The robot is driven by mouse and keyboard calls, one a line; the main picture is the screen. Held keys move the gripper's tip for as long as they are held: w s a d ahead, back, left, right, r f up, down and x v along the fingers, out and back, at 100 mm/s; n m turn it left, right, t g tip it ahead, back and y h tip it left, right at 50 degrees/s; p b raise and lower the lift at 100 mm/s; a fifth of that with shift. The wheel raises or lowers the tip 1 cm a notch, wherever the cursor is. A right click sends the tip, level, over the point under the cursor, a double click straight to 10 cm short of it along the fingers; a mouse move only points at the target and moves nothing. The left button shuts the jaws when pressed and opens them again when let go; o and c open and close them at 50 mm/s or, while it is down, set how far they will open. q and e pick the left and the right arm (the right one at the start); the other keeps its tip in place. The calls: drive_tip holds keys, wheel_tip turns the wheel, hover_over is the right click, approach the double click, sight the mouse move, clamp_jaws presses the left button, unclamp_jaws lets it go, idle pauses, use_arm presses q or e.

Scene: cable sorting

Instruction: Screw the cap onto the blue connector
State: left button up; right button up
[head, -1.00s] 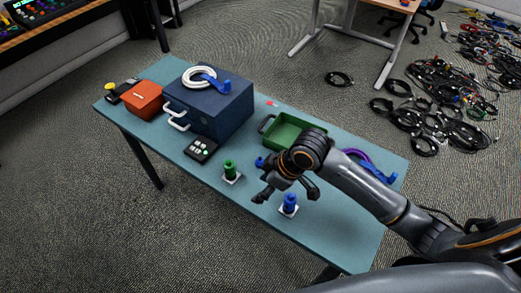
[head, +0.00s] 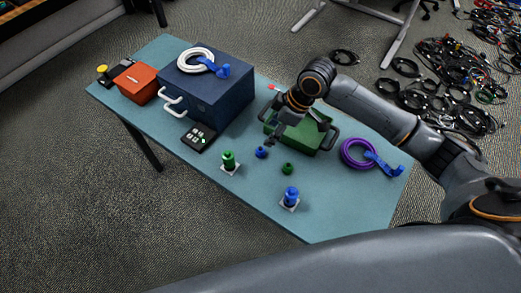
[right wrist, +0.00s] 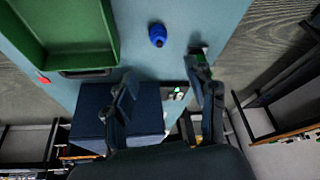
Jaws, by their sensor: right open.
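The blue connector (head: 291,195) stands upright on a small white base near the table's front edge. A small blue cap (head: 261,152) lies on the table behind and left of it, and also shows at the top of the right wrist view (right wrist: 157,35). A green cap (head: 287,168) lies between the blue cap and the blue connector. A green connector (head: 229,160) stands on its own white base to the left. My right gripper (head: 273,137) is open and empty, above the table just behind the blue cap. My left gripper is not in view.
A green tray (head: 322,140) lies behind and right of the gripper. A dark blue box (head: 215,100) carries a white cable coil, with a keypad (head: 198,137) in front. A purple coil (head: 357,153) lies at the right. The table's front right is clear.

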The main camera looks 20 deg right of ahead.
sight(261, 148)
drive_tip(key=x, duration=0.6)
drive_tip(key=shift+p+x, duration=0.35)
drive_tip(key=shift+x, duration=2.2)
drive_tip(key=shift+s+d+f, duration=0.1)
drive_tip(key=shift+s+d, duration=0.1)
drive_tip(key=c, duration=0.8)
